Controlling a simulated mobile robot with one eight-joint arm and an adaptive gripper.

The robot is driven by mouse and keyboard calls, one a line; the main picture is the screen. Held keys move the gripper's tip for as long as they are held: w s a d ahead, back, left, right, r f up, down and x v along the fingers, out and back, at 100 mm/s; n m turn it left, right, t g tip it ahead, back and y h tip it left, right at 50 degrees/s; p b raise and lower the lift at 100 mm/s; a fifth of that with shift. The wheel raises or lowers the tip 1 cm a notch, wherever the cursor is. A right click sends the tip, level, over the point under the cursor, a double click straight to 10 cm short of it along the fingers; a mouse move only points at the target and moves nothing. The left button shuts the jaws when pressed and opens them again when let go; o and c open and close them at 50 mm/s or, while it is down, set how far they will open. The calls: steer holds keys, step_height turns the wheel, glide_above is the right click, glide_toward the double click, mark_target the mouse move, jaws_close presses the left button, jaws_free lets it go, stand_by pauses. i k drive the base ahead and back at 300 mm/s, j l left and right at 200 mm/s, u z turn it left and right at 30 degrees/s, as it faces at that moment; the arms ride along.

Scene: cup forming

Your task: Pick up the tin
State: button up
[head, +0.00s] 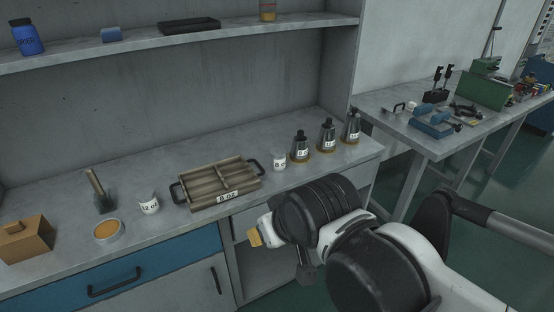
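A shallow round grey tin (109,235) with orange contents sits on the counter at the left, near its front edge. My gripper (272,243) is in front of the counter, right of the tin and well apart from it. A yellow tip shows at its left end. The rest of it is largely hidden by my arm's dark and white links, so I cannot tell whether it is open or shut.
Around the tin stand a brown box (27,241), a tool with a wooden handle (97,185) and a white cup (148,203). A wooden tray (225,205) labelled 8 OZ, another white cup (279,162) and three dark flasks (327,138) stand to the right. A shelf (130,46) runs above.

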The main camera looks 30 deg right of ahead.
mark_target(278, 154)
steer(key=l+u, duration=0.1)
steer(key=l, duration=0.35)
steer(key=k+l+u, duration=0.1)
steer(key=l, duration=0.3)
steer(key=k+l+u, duration=0.1)
steer(key=l, duration=0.3)
steer(key=k+l+u, duration=0.1)
steer(key=l, duration=0.35)
steer(key=k+l+u, duration=0.1)
steer(key=l, duration=0.3)
steer(key=k, duration=0.05)
